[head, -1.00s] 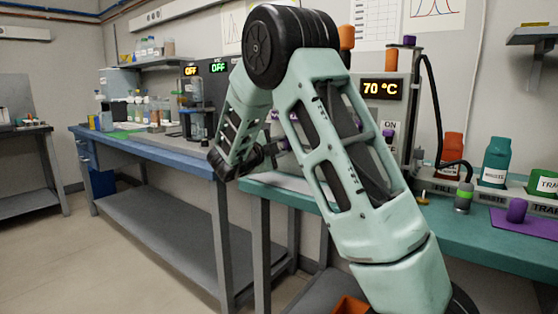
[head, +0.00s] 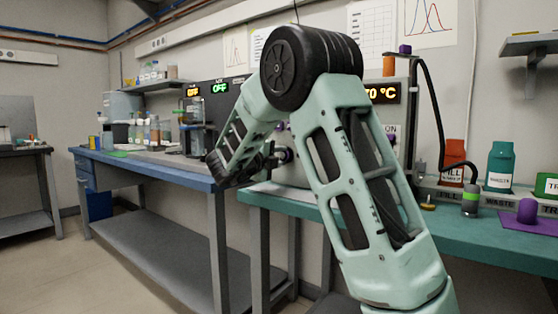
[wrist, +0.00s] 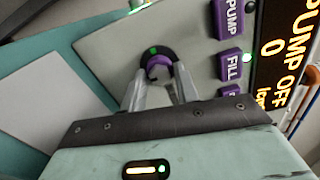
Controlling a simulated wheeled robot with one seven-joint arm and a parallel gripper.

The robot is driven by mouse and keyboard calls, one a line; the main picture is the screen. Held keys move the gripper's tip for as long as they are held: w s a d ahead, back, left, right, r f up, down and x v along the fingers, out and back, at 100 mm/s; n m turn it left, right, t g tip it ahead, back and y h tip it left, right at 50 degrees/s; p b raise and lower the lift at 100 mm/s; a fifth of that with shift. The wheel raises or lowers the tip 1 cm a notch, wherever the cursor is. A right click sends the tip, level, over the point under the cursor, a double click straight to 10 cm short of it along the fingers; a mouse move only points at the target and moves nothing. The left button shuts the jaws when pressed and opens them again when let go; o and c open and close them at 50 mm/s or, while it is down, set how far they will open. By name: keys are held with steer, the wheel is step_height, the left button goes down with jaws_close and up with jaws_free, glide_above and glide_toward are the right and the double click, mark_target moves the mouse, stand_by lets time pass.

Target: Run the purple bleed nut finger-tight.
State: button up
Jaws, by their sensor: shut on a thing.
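The purple bleed nut (wrist: 158,66) is on the front of the grey instrument panel (wrist: 115,45), inside a dark round collar with a green mark at its top. My gripper (wrist: 159,76) has a finger on either side of the nut and is shut on it. The fingers hide part of the nut's sides. In the head view my gripper (head: 268,160) is at the panel's left part, with a small purple piece just right of it. My own arm covers much of the panel there. How far the nut is threaded cannot be told.
Purple buttons, one marked FILL (wrist: 228,66), and an amber display (wrist: 280,65) reading PUMP OFF lie right of the nut.

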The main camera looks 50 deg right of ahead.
steer(key=shift+w+a+f, duration=0.1)
steer(key=shift+a+f, duration=0.05)
steer(key=shift+f, duration=0.05)
steer(key=o, duration=1)
steer(key=shift+r, duration=0.1)
steer(key=a+p, duration=0.1)
steer(key=a, duration=0.4)
steer(key=s+a+p, duration=0.1)
steer(key=a, duration=0.5)
steer(key=a+p, duration=0.1)
steer(key=a, duration=0.5)
steer(key=shift+s+a, duration=0.15)
steer(key=shift+s, duration=0.1)
